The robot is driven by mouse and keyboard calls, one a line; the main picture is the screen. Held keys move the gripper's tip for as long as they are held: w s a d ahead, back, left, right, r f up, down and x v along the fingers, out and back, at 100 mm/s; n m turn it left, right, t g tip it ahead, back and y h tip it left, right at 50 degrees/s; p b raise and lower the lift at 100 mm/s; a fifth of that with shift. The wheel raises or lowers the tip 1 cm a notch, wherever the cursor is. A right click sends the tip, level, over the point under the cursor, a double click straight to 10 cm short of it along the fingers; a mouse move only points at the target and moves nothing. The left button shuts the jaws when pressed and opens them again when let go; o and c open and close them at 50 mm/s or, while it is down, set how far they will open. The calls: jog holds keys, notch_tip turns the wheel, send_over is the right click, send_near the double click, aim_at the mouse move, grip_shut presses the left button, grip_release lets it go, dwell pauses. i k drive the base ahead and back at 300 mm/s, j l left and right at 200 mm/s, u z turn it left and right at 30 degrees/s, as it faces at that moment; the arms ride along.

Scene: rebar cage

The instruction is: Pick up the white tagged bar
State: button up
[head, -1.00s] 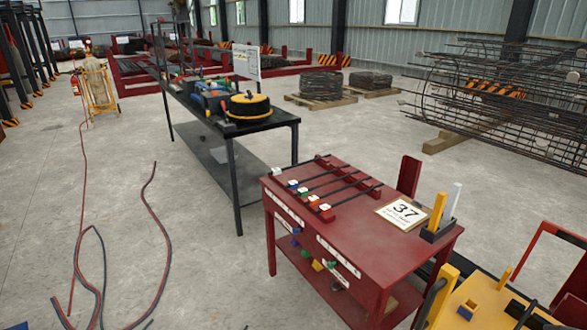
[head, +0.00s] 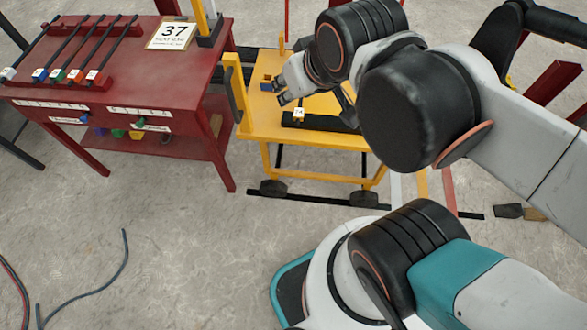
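Several dark bars lie side by side on the rack of the red table, at the upper left in the head view. Small tags sit at their near ends. The leftmost bar has a white tag (head: 8,73); blue, green and red-sided tags follow to its right. My gripper (head: 281,92) is well to the right of these bars, above the yellow cart. Its fingers are small and partly hidden, so I cannot tell whether they are open or shut. A small white tag (head: 299,114) shows just below it, by a black holder on the cart.
The red table (head: 130,82) carries a "37" sign (head: 172,35) and a holder with upright yellow and white pieces. The yellow cart (head: 312,140) stands close on its right. Loose cables (head: 105,272) lie on the floor at lower left.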

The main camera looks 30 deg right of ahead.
aim_at(7, 73)
jog(key=i+j+z, duration=0.2)
jog(key=j, duration=0.4)
jog(key=i+j+z, duration=0.15)
jog(key=j, duration=0.45)
jog(key=i+j+z, duration=0.2)
jog(key=j, duration=0.45)
jog(key=j+z, duration=0.15)
jog(key=j, duration=0.45)
jog(key=i+j+z, duration=0.1)
jog(key=j+z, duration=0.15)
jog(key=j, duration=0.35)
jog(key=j+z, duration=0.25)
jog(key=j, duration=0.4)
jog(key=j+z, duration=0.25)
jog(key=j, duration=0.35)
jog(key=k+j+z, duration=0.1)
jog(key=j+z, duration=0.15)
jog(key=j, duration=0.4)
jog(key=k+j+z, duration=0.25)
jog(key=j, duration=0.35)
jog(key=j+z, duration=0.45)
jog(key=j, duration=0.9)
jog(key=i+l+u, duration=0.2)
jog(key=k+j, duration=0.1)
